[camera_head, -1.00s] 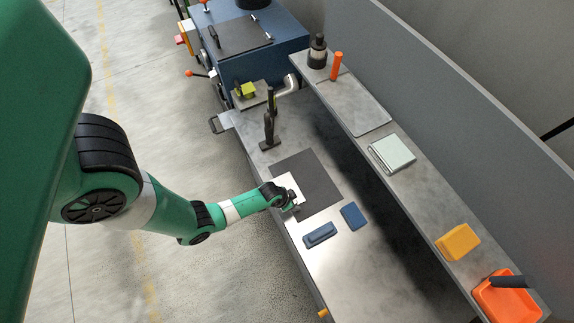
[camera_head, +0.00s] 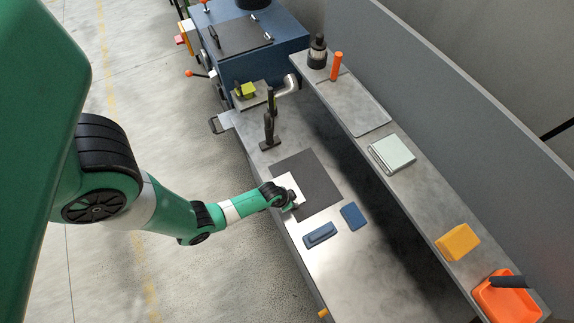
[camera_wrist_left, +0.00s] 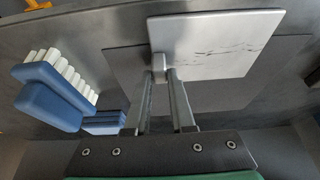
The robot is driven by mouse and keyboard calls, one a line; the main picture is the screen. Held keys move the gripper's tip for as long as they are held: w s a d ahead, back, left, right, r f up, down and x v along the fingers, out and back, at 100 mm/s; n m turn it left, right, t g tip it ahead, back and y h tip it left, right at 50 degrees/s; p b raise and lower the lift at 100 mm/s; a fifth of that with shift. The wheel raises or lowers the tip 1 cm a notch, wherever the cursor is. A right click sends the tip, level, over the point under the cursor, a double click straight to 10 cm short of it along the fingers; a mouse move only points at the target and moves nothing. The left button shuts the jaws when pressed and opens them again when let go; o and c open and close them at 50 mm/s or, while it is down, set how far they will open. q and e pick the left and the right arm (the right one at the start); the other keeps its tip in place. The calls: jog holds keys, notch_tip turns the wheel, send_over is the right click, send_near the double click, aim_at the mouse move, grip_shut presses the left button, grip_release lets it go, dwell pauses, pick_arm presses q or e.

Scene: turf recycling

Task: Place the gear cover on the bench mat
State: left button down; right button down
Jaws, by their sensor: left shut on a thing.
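The gear cover appears as a flat, pale, square plate (camera_head: 283,182) over the front-left part of the dark bench mat (camera_head: 322,188). In the left wrist view the cover (camera_wrist_left: 222,45) shows a small raised block near its corner and dark scratch-like marks, with the mat (camera_wrist_left: 118,60) behind it. My left gripper (camera_head: 290,203) is shut on the cover at that block; its fingers (camera_wrist_left: 160,78) show in the left wrist view. I cannot tell whether the cover touches the mat. My right gripper is not in view.
A blue brush (camera_head: 320,236) and a blue block (camera_head: 354,216) lie beside the mat. A black upright tool (camera_head: 269,135) stands beyond it. A raised shelf along the back holds a pale book-like item (camera_head: 392,153), a yellow block (camera_head: 457,242) and an orange tray (camera_head: 488,304).

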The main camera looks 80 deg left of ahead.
pick_arm(q)
jog(key=shift+r, duration=0.15)
dwell(0.8)
jog(key=shift+r, duration=0.25)
notch_tip(320, 180, up, 2)
jog(key=shift+r+p, duration=0.25)
jog(key=shift+p, duration=0.55)
jog(key=s+d+r+p, duration=0.4)
jog(key=s+d+r, duration=0.4)
jog(key=s, duration=0.3)
jog(key=shift+d+r, duration=0.15)
jog(key=shift+r, duration=0.75)
